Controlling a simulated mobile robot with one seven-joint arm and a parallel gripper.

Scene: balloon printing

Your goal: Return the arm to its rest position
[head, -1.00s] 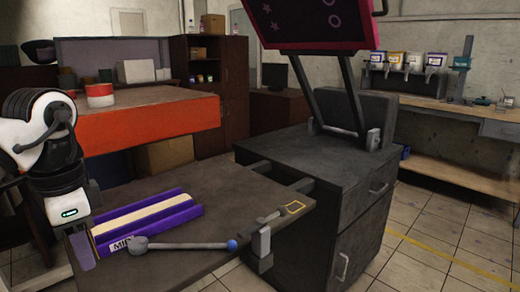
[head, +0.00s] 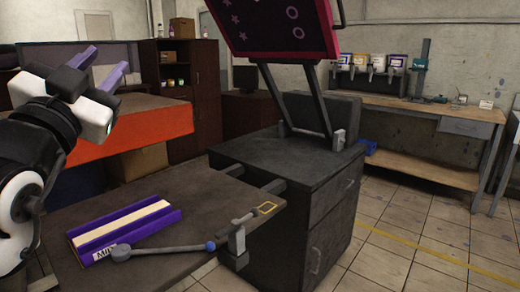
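My gripper (head: 101,70) is raised at the left of the head view, above the level of the orange-topped table. Its two purple fingers point up and to the right, with a gap between them and nothing held. My white and black arm comes in from the left edge. A purple tray with a cream strip (head: 124,232) and a label lies on the dark table below and to the right of my gripper, well apart from it.
A grey lever with a blue knob (head: 160,252) lies across the dark table (head: 205,205). A dark cabinet (head: 290,160) carries a raised, red-framed screen (head: 275,28). An orange-sided table (head: 135,142) stands behind my arm. Floor at right is clear.

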